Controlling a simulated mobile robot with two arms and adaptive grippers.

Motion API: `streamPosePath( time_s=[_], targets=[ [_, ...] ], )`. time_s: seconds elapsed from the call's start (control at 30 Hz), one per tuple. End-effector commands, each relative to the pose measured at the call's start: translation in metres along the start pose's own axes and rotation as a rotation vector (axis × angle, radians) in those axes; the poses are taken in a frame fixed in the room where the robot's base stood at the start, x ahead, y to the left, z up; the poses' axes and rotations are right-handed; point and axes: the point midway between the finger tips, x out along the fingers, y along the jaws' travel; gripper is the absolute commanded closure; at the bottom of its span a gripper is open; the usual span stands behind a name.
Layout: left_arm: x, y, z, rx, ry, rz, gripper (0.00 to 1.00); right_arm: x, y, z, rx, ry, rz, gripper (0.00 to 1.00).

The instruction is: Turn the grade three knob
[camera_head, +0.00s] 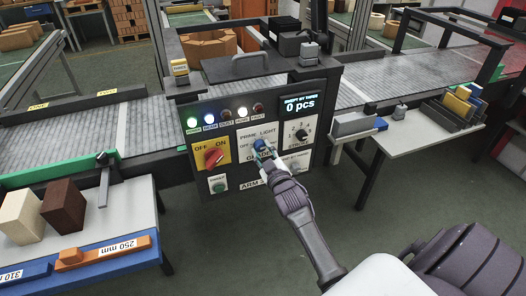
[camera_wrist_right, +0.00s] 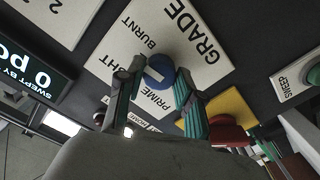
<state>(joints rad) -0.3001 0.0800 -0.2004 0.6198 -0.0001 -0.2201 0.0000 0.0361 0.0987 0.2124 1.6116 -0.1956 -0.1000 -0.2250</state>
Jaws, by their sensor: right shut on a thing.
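The grade knob (camera_wrist_right: 158,72) is round and blue with a white pointer mark. It sits on a white plate (camera_wrist_right: 190,35) lettered GRADE, PRIME and BURNT, with a partly hidden word ending in GHT. In the head view the blue knob (camera_head: 260,145) shows at the middle of the dark control panel, just beyond my fingertips. My right gripper (camera_wrist_right: 158,92) has one finger on each side of the knob and is shut on it; it also shows in the head view (camera_head: 264,160). The pointer slants toward the GHT side in the wrist view. My left gripper is not in view.
On the panel, a red OFF/ON switch (camera_head: 214,157) sits left of the grade plate and a black numbered dial (camera_head: 301,134) right of it. A lit display (camera_head: 301,104) reads 0 pcs. Conveyors flank the panel; a side table (camera_head: 421,143) stands right.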

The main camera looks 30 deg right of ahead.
Motion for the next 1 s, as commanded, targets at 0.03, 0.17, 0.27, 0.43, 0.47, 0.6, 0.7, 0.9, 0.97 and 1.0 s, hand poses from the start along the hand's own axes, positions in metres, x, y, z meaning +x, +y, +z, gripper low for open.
streamPosePath(
  time_s=[0.03, 0.17, 0.27, 0.43, 0.47, 0.6, 0.7, 0.9, 0.97, 1.0],
  targets=[
    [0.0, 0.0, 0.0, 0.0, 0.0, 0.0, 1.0, -0.001, -0.001, 0.002, 0.003, -0.005, -0.002, 0.62],
    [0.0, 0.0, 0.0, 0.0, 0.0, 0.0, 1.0, -0.001, -0.001, 0.002, 0.002, -0.004, -0.002, 0.41],
    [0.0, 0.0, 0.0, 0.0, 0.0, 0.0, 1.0, 0.0, -0.001, 0.001, 0.001, -0.002, -0.001, 0.39],
    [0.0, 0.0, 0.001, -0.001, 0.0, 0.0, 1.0, 0.0, -0.001, 0.001, 0.001, -0.001, -0.001, 0.39],
    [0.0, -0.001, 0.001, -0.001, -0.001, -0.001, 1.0, -0.001, -0.001, 0.001, 0.0, -0.001, -0.001, 0.39],
    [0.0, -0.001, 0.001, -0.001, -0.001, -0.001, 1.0, -0.011, -0.001, 0.002, 0.0, -0.003, -0.002, 0.39],
    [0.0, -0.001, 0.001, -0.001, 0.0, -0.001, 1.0, -0.028, -0.001, 0.001, 0.001, -0.002, -0.002, 0.39],
    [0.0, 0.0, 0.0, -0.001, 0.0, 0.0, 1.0, -0.072, -0.001, 0.002, 0.002, -0.004, -0.002, 0.39],
    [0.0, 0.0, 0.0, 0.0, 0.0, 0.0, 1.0, -0.084, -0.001, 0.002, 0.002, -0.005, -0.003, 0.39],
    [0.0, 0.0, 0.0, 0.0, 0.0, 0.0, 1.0, -0.091, -0.001, 0.002, 0.002, -0.004, -0.002, 0.39]
  ],
)
